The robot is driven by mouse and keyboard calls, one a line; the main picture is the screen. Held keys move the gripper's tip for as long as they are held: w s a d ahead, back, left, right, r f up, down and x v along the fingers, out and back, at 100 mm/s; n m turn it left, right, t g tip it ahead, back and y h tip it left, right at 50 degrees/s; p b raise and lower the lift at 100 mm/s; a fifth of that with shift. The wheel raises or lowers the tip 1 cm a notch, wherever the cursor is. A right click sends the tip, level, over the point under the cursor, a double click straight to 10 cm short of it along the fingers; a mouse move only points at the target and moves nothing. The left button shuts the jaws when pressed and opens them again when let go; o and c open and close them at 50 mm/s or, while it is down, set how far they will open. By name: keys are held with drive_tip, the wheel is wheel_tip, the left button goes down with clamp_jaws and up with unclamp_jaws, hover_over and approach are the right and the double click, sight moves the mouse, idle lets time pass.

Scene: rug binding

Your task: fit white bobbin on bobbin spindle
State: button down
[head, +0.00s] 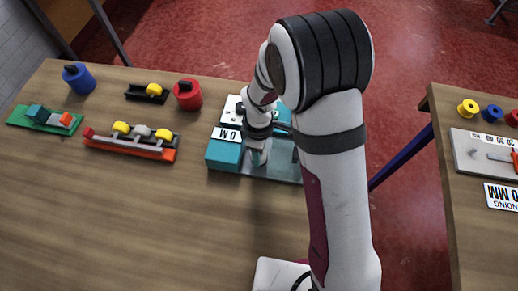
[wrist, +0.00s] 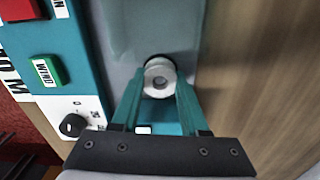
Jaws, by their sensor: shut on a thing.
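The white bobbin (wrist: 159,78) shows in the wrist view as a pale round with a hole in its middle. It sits between the two teal fingers of my gripper (wrist: 160,84), which is shut on it. A dark round edge shows just beyond the bobbin. The bobbin is over the grey metal plate of the teal machine (wrist: 125,30). I cannot make out the bobbin spindle, nor tell whether the bobbin is around it. In the head view my gripper (head: 258,158) is low over the machine (head: 224,156), and the bobbin is hidden.
The machine has a green button (wrist: 48,70), a red button (wrist: 20,8) and a black knob (wrist: 73,125). An orange rack (head: 130,148) with several bobbins, a blue spool (head: 79,79) and a red spool (head: 187,95) stand left. The front of the table is clear.

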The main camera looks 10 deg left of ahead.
drive_tip(key=shift+c, duration=1.7)
unclamp_jaws()
wheel_tip(320, 180, up, 16)
drive_tip(key=shift+f, duration=0.1)
drive_tip(key=s+d+r+m+y, duration=0.1)
drive_tip(key=s+d+r+m, duration=0.1)
drive_tip(key=s+d+m, duration=0.4)
drive_tip(key=s+d+r+m, duration=0.2)
drive_tip(key=s+d+m, duration=0.5)
drive_tip(key=s+m, duration=0.6)
drive_tip(key=m, duration=0.3)
drive_tip(key=shift+d+y, duration=0.3)
drive_tip(key=shift+y, duration=0.1)
